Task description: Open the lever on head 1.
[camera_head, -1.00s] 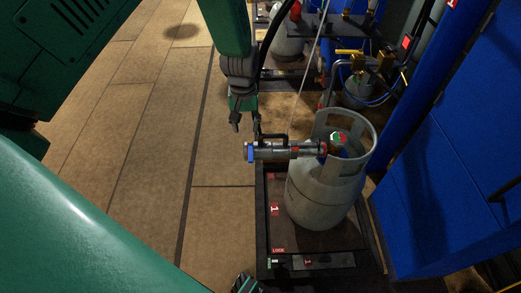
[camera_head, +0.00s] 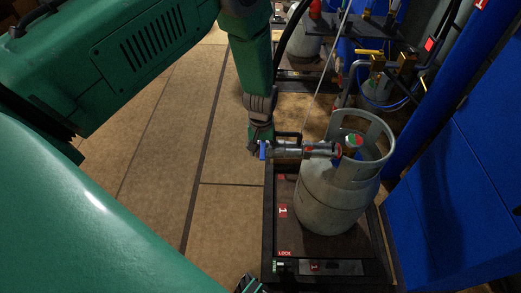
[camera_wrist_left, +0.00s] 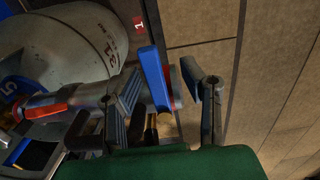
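The filling head (camera_head: 300,150), a metal cylinder, lies roughly level at the top of the grey gas cylinder (camera_head: 325,200) on the scale marked 1. Its blue lever (camera_head: 263,149) is at its left end, and the lever also shows in the left wrist view (camera_wrist_left: 153,78). My left gripper (camera_head: 254,147) is at this lever end, partly hidden by my own wrist. In the left wrist view, the left gripper (camera_wrist_left: 160,85) is open, with one finger on each side of the lever. A gap shows on the right finger's side; contact on the other side is unclear. My right gripper is not visible.
The black scale platform (camera_head: 283,235) under the cylinder has a LOCK label. A blue cabinet (camera_head: 450,190) and a blue pipe (camera_head: 432,95) stand at the right. A second cylinder (camera_head: 293,40) stands behind. The tiled floor (camera_head: 160,160) at the left is clear.

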